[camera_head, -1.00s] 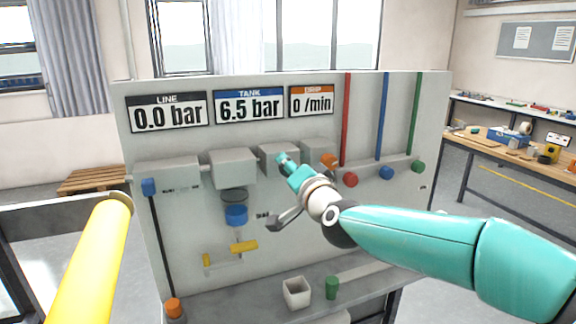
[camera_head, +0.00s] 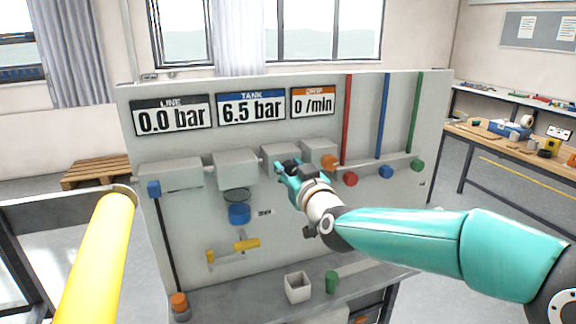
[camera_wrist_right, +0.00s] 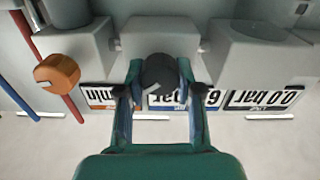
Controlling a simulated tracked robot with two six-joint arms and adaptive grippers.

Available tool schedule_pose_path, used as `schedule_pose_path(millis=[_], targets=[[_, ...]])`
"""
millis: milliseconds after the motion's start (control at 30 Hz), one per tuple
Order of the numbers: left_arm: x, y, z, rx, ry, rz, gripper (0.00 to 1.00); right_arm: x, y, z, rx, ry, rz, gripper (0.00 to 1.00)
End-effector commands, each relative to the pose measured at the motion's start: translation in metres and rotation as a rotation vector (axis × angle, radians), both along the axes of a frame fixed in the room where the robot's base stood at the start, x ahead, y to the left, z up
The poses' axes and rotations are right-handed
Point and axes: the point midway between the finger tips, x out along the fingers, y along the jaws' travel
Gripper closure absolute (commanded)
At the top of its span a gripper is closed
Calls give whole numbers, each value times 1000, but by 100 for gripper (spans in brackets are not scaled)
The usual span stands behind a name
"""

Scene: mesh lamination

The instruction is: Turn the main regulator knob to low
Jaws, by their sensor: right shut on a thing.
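The dark regulator knob (camera_wrist_right: 160,72) sits on the front of a grey block (camera_wrist_right: 160,35) in the right wrist view, with a pale pointer line across its lower part. My right gripper (camera_wrist_right: 160,78) is shut on this knob, one teal finger on each side. Scale markings around the knob are not readable. The displays read LINE 0.0 bar (camera_head: 172,119), TANK 6.5 bar (camera_head: 251,108) and DRIP 0 /min (camera_head: 313,102). My left gripper is not in view.
An orange knob (camera_head: 330,162) is close to the right of my gripper. Red, blue and green knobs follow further right. A white cup (camera_head: 297,287) and green cylinder (camera_head: 331,282) stand on the ledge.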

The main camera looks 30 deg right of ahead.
Motion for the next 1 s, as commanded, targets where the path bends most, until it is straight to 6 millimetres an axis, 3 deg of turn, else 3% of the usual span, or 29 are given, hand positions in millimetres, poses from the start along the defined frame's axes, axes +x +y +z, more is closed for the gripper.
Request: schedule_pose_path(millis=[33, 600, 1000], targets=[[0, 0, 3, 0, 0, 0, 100, 1, 3, -8, -39, 32, 8, 100], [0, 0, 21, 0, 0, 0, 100, 1, 3, -9, -559, 155, 8, 100], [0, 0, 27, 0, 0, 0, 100, 1, 4, -10, -809, 215, 9, 100]])
